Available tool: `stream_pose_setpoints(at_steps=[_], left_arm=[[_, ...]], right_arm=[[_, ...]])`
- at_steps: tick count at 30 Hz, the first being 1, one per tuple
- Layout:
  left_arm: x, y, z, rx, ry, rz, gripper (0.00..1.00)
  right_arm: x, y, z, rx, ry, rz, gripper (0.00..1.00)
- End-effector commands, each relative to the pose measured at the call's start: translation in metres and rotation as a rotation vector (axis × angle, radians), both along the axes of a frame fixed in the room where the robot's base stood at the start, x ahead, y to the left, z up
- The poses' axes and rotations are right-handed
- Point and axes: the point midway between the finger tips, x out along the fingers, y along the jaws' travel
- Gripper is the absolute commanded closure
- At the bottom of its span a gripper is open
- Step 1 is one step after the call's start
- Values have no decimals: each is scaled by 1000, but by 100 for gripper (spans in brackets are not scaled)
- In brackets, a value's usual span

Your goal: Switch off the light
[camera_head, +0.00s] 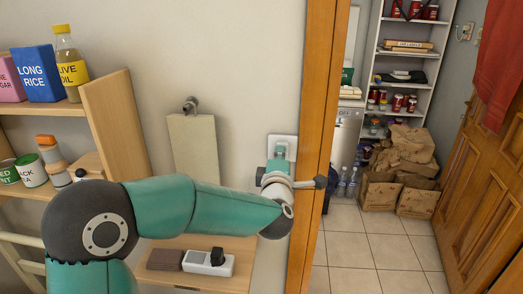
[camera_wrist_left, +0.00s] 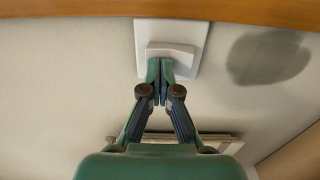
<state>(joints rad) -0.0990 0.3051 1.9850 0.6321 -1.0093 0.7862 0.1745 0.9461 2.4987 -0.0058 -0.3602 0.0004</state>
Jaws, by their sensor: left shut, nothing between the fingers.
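The light switch has a white square plate (camera_head: 292,147) on the wall, just left of the wooden door frame. In the left wrist view its white plate (camera_wrist_left: 172,30) carries a raised rocker (camera_wrist_left: 172,53). My left gripper (camera_head: 280,153), green with dark linkages, is in front of the switch. In the left wrist view the fingers (camera_wrist_left: 160,69) are closed together, empty, with their tips at the rocker's edge. They overlap part of it; I cannot tell whether they press on it. The lamp itself is not in view. My right gripper is not in view.
The wooden door frame (camera_head: 318,130) is close to the right of my left wrist. A wooden shelf (camera_head: 113,125) with groceries stands at left. A beige board (camera_head: 192,150) hangs on the wall. Beyond the doorway are paper bags (camera_head: 405,155) and clear floor tiles (camera_head: 350,248).

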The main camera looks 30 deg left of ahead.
Motion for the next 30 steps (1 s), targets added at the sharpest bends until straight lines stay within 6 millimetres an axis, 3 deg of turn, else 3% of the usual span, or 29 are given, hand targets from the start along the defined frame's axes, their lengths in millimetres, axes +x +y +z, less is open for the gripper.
stream_pose_setpoints(at_steps=[8, 14, 30], left_arm=[[0, 0, -2, 2, -4, 1, 100], [-12, -11, 1, 2, -8, -5, 100], [-100, -59, 20, 3, -12, -10, 100]], right_arm=[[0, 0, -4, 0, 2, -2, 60], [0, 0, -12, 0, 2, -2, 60], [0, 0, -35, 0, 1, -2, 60]])
